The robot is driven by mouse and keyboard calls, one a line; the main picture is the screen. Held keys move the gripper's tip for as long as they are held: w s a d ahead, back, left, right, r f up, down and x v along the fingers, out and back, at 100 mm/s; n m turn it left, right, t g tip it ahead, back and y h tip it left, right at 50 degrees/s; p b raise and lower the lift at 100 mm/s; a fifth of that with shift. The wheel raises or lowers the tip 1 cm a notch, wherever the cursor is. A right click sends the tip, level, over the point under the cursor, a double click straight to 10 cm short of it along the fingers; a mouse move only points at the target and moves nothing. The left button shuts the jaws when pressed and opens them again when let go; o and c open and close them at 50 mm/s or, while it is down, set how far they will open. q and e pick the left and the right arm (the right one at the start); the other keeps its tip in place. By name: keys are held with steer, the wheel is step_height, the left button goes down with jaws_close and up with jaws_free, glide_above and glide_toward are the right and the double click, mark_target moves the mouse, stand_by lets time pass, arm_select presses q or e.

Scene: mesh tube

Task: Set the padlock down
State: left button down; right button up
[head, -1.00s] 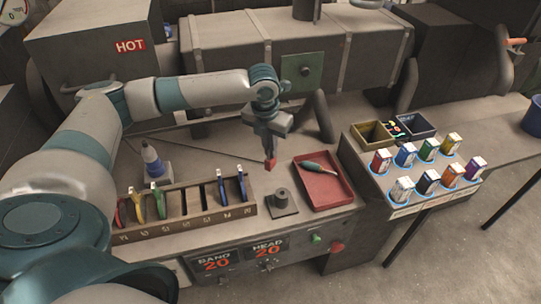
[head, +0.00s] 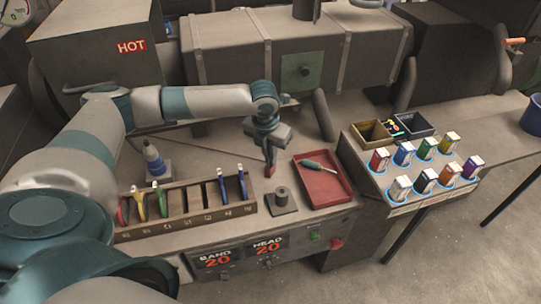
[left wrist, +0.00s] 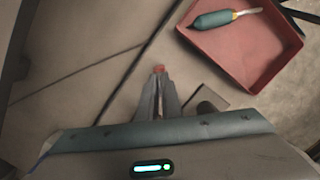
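The padlock (head: 270,171) is a small red piece at the fingertips of my left gripper (head: 269,160), low over the bench between the tool rack and the red tray. In the left wrist view, the padlock (left wrist: 159,69) shows just past the closed-together fingers (left wrist: 158,90), which hide most of it. My left gripper is shut on it. I cannot tell whether the padlock touches the bench top (head: 240,165). My right gripper is not in view.
A red tray (head: 338,198) with a teal-handled tool (head: 318,165) lies to the right. A dark block with a post (head: 282,200) stands just in front. The wooden rack (head: 185,228) with coloured-handled tools is front left. Bench behind the padlock is mostly clear.

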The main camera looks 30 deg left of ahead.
mark_target(267, 168)
arm_select(q)
steer(key=c, duration=1.9)
jaws_free()
steer(key=shift+f, duration=0.1)
steer(key=shift+c, duration=0.2)
steer(key=shift+r, duration=0.55)
step_height(267, 168, up, 11)
steer(key=s+b, duration=0.1)
steer(key=b, duration=0.2)
steer(key=shift+s, duration=0.4)
